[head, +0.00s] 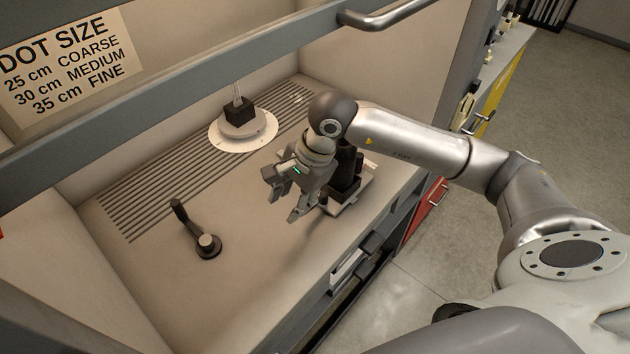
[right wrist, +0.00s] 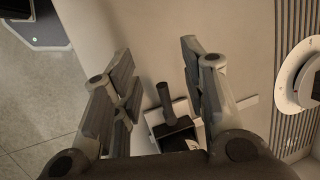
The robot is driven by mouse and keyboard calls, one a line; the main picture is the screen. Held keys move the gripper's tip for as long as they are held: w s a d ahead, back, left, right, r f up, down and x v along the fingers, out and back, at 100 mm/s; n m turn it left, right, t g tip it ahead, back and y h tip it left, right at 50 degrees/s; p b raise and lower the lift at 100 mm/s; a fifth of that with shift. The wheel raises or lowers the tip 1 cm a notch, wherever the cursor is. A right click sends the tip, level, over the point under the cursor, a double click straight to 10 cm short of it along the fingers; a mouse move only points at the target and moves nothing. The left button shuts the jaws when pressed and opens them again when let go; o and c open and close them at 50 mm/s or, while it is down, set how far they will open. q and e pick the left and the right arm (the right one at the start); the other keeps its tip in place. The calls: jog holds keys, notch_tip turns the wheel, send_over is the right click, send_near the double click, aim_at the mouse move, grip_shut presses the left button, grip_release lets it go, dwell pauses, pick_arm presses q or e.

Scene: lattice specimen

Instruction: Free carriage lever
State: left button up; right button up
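My right gripper (head: 284,197) is open and empty above the bench, near its front right part. In the right wrist view its two fingers (right wrist: 160,86) are spread wide. A short dark lever (right wrist: 165,98) shows between and beyond the fingers, rising from a dark block (right wrist: 180,133) on a pale plate. The fingers do not appear to touch it. In the head view the dark block (head: 346,172) stands just right of my gripper, partly hidden by my wrist. A dark crank arm (head: 189,222) with a round metal hub lies farther left on the bench. My left gripper is out of view.
A round white plate (head: 262,136) with a dark block on it stands at the back, by a slotted grille (head: 150,195). A grey frame bar (head: 190,68) crosses above the bench. The bench between crank and gripper is clear.

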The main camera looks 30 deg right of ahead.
jog(key=w+d+h, duration=0.1)
jog(key=d+h, duration=0.2)
jog(key=d, duration=0.3)
jog(key=f+p, duration=0.1)
jog(key=f, duration=0.2)
jog(key=w+f+p, duration=0.1)
jog(key=f, duration=0.2)
jog(key=w+f+p, duration=0.1)
jog(key=f, duration=0.3)
jog(key=shift+a+f, duration=0.1)
jog(key=shift+a, duration=0.2)
